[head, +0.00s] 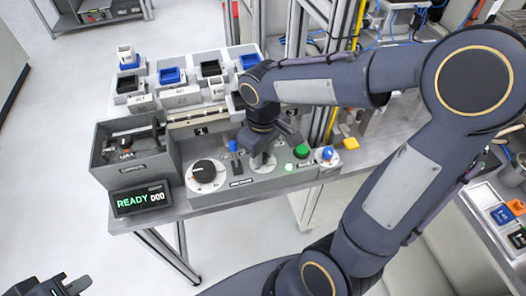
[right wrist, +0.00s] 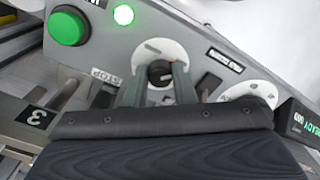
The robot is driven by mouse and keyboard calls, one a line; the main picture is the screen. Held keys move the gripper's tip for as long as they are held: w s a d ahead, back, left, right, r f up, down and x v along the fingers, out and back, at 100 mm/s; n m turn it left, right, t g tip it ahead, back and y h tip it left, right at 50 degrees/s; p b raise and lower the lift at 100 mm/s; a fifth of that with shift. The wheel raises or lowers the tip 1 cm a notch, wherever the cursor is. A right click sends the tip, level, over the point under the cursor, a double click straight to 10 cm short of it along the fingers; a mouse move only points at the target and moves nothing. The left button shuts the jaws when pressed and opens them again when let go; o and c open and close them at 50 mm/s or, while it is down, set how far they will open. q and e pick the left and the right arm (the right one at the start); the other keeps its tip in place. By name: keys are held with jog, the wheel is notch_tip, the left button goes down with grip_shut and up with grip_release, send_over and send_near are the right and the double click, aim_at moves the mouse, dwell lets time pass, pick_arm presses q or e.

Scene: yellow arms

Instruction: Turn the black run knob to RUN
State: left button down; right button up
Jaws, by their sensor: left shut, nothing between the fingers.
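A grey control panel (head: 225,195) lies along the table's front edge. A small black knob (right wrist: 160,72) with a white pointer mark sits on a round white dial in the right wrist view, beside a STOP label. My right gripper (head: 262,158) is over this dial and hides the knob in the head view. In the right wrist view its two fingers (right wrist: 160,85) stand apart, one on each side of the knob; I cannot tell whether they touch it. My left gripper (head: 62,286) is shut and empty at the bottom left, away from the panel.
A larger black knob (head: 204,171) on a white dial is at the panel's left. A green button (head: 302,151), a lit green lamp (right wrist: 124,15) and a blue-topped control (head: 327,154) are at its right. A READY display (head: 141,199) and a grey bin (head: 101,160) stand left.

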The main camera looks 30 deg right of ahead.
aim_at(265, 158)
jog(key=o, duration=0.4)
notch_tip(265, 158, up, 8)
jog(key=shift+f, duration=0.1)
dwell(0.4)
dwell(0.3)
jog(key=shift+s+d, duration=0.1)
jog(key=shift+s, duration=0.3)
jog(key=s+m+t+y, duration=0.1)
jog(key=s+m+t, duration=0.1)
jog(key=s, duration=0.2)
jog(key=s+a+f+m+t+y, duration=0.1)
jog(key=s, duration=0.2)
jog(key=s+f+m+t+y, duration=0.1)
jog(key=s+m+t, duration=0.1)
jog(key=s, duration=0.2)
jog(key=shift+s+a+f+m+t+y, duration=0.2)
jog(key=shift+s+m+t+y, duration=0.1)
jog(key=shift+y, duration=0.1)
